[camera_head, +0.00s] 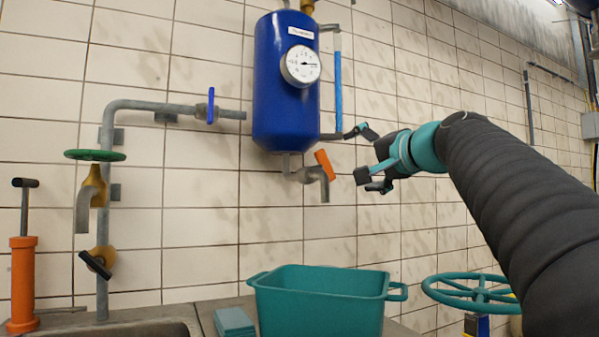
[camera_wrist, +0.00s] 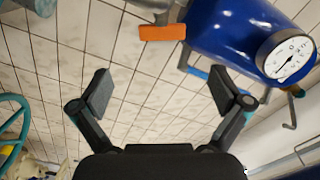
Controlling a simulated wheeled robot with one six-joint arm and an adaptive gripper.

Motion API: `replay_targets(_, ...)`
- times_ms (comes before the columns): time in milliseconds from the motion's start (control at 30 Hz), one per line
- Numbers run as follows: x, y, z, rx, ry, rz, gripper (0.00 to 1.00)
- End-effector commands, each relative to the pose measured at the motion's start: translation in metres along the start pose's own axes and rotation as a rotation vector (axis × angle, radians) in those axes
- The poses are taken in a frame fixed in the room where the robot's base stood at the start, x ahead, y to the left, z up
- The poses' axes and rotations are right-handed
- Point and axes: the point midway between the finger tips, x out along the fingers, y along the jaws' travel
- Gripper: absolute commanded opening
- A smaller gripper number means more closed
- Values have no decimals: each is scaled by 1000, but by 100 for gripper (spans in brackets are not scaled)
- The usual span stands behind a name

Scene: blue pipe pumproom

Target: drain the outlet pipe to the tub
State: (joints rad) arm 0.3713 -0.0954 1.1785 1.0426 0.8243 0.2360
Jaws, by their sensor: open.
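A blue tank (camera_head: 286,95) with a round white gauge (camera_head: 301,66) is mounted on the tiled wall. Below it a grey outlet pipe (camera_head: 322,188) bends downward, with an orange handle (camera_head: 325,164) tilted on it. The teal tub (camera_head: 318,305) stands under the outlet. My gripper (camera_head: 362,155) is open and empty, to the right of the orange handle and apart from it. In the wrist view my gripper (camera_wrist: 160,92) shows its two fingers spread, with the orange handle (camera_wrist: 162,33) beyond them at the top and the tank (camera_wrist: 225,30) at top right.
At left are a grey pipe with a blue handle (camera_head: 211,105), a green handwheel (camera_head: 95,155) and a black-handled valve (camera_head: 96,264). An orange hand pump (camera_head: 22,282) stands far left. A teal wheel (camera_head: 470,292) is right of the tub. A teal block (camera_head: 234,322) lies beside it.

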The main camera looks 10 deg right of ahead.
Motion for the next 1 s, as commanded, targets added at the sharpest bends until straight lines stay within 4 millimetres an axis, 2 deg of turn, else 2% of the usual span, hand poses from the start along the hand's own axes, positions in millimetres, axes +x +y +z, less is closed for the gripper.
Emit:
replay_targets(167,13,-3,-5,5,5,-8,100)
replay_targets(700,108,-4,-4,5,3,-6,100)
replay_targets(833,124,-4,-5,4,5,-7,100)
replay_targets(1000,135,-4,-4,3,5,-6,100)
